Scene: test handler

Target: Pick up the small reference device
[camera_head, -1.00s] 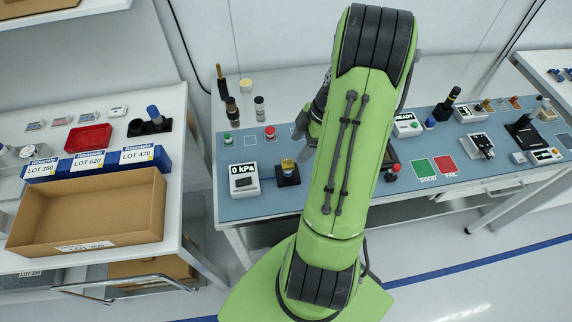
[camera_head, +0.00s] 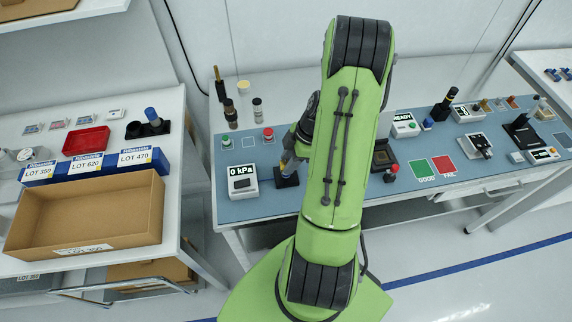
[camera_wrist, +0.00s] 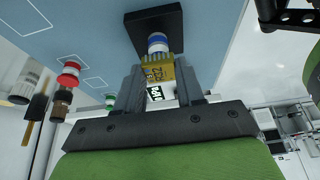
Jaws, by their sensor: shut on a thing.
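My arm and fingers hide most of the device there.
A white gauge reading 0 kPa (camera_head: 243,182) stands left of the stand. Red (camera_head: 268,135) and green (camera_head: 227,141) capped pieces stand behind. A dark-framed socket (camera_head: 384,158) and a red knob (camera_head: 391,173) are right of my arm.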

